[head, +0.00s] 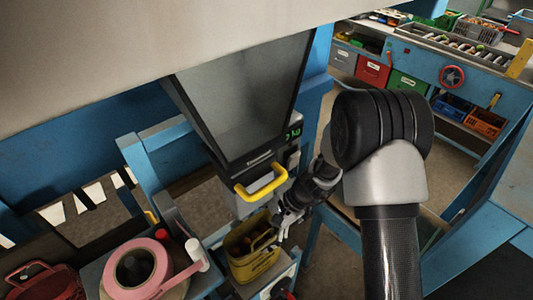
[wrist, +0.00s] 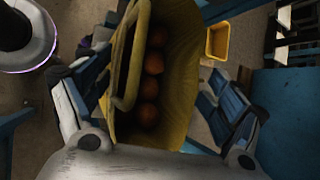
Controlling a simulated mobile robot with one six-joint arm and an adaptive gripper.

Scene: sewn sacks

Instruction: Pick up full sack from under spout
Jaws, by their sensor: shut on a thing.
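The full sack (head: 252,260) is yellow and stands open at the top below the spout (head: 262,190), a grey chute end with a yellow handle. In the wrist view the sack (wrist: 188,75) shows a row of round orange fruit (wrist: 152,75) inside and a yellow loop handle along its left. My gripper (head: 279,222) is at the sack's upper right edge in the head view. The sack's underside is hidden.
A pink tape roll (head: 137,268) lies on the ledge at left, beside a red basket (head: 45,283). Blue frame posts stand close around the spout. A sorting bench (head: 450,70) with coloured bins is at the back right. A yellow bin (wrist: 217,41) sits on the floor.

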